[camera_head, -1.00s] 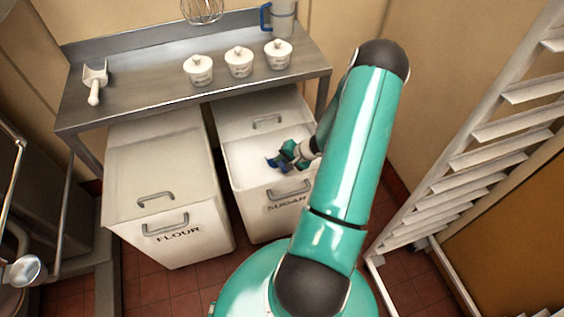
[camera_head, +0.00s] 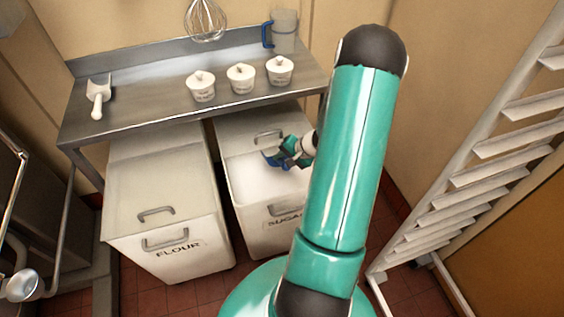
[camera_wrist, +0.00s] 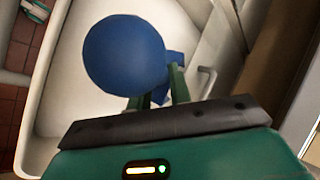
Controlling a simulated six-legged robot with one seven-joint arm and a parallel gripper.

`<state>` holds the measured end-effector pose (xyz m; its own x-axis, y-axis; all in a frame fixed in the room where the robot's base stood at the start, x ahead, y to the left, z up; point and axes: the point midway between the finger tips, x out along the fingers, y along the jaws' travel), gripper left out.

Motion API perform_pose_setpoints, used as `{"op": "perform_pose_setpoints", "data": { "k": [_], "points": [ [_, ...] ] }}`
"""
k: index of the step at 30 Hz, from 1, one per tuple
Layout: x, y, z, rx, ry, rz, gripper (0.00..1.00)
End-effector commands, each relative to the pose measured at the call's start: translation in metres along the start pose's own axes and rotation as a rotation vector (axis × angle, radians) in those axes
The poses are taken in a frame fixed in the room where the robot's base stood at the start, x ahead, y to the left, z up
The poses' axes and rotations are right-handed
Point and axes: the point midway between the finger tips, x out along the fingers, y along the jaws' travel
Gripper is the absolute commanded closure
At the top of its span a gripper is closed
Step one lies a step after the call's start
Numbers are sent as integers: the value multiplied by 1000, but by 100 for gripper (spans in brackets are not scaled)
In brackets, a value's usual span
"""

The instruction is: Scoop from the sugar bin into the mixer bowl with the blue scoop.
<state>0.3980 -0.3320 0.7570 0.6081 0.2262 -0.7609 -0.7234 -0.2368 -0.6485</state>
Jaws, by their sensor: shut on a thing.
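The sugar bin (camera_head: 262,230) is a white bin labelled SUGAR under the bench, its front part open and white sugar (camera_head: 262,183) showing inside. My gripper (camera_head: 294,153) is over the rear part of the opening, shut on the blue scoop (camera_head: 275,159). In the wrist view, my gripper's green fingers (camera_wrist: 158,90) hold the scoop, whose round blue part (camera_wrist: 124,55) covers much of the pale bin interior. I cannot tell whether sugar is in the scoop, or whether it touches the sugar. No mixer bowl can be clearly made out.
The closed flour bin (camera_head: 165,205) stands to the left. The steel bench (camera_head: 150,115) above holds three lidded white pots (camera_head: 241,79), a white scoop (camera_head: 99,95) and a blue-handled jug (camera_head: 284,32). A white rack (camera_head: 470,165) stands at right. Metal equipment (camera_head: 20,283) shows at lower left.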

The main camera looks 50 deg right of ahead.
Motion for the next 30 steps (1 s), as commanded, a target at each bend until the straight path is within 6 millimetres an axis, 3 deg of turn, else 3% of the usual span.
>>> {"op": "perform_pose_setpoints", "data": {
  "k": [30],
  "points": [
    [-77, -47, 16, -103, 120, -142, 100]
  ]
}}
